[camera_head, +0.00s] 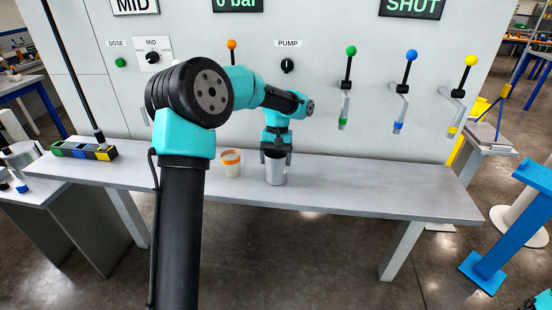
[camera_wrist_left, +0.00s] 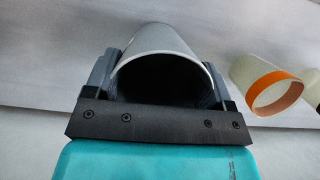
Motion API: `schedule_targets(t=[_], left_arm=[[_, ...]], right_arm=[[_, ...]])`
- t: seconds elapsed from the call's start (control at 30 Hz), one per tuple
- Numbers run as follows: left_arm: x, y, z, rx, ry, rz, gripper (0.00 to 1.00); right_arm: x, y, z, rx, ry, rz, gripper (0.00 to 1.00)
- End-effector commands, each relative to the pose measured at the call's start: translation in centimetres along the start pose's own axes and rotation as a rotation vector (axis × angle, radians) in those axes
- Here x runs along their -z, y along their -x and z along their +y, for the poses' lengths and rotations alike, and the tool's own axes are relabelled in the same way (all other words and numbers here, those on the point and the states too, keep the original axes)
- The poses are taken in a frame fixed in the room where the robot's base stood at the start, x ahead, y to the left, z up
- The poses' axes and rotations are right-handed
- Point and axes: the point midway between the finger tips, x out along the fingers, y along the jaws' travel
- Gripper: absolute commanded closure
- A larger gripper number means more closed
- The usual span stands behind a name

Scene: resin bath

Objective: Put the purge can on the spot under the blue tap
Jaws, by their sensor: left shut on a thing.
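The purge can, a grey metal cup (camera_head: 276,171), is at the shelf in the middle of the head view. My left gripper (camera_head: 276,152) is above it with its fingers shut on the can's rim area. In the left wrist view the can (camera_wrist_left: 165,40) lies between the two fingers (camera_wrist_left: 165,80), its dark open mouth facing the camera. I cannot tell whether its base touches the shelf. The blue tap (camera_head: 400,105) hangs from the panel to the right of the can, with a blue ball on its lever. My right gripper is not in view.
A cup with an orange band (camera_head: 231,163) stands left of the can, also in the left wrist view (camera_wrist_left: 272,92). A green tap (camera_head: 345,100) and yellow tap (camera_head: 459,110) flank the blue one. The shelf (camera_head: 400,200) is clear below the taps. A colored block strip (camera_head: 84,151) lies far left.

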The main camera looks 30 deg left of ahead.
Motion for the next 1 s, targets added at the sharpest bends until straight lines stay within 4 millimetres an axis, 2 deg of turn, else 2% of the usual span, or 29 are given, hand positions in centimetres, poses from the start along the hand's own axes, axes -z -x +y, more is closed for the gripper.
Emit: schedule_targets(t=[0.07, 0.1, 0.3, 0.67, 0.87, 1.0], left_arm=[[0.1, -0.2, 0.0, 0.000, 0.000, -0.001, 0.49], [0.0, -0.2, 0.0, 0.000, 0.000, -0.001, 0.20], [0.0, -0.2, 0.0, 0.000, 0.000, -0.001, 0.01], [0.0, 0.3, 0.0, 0.000, 0.000, 0.001, 0.00], [0.0, 2.5, 0.0, 0.000, 0.000, 0.003, 0.00], [0.0, 5.0, 0.1, -0.001, -0.001, 0.004, 0.00]], right_arm=[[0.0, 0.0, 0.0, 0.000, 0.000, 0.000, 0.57], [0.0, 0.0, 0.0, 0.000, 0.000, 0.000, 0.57], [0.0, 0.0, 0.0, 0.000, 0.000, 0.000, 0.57], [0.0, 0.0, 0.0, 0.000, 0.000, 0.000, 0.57], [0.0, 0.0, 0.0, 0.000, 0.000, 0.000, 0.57], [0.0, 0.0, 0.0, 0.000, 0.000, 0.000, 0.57]])
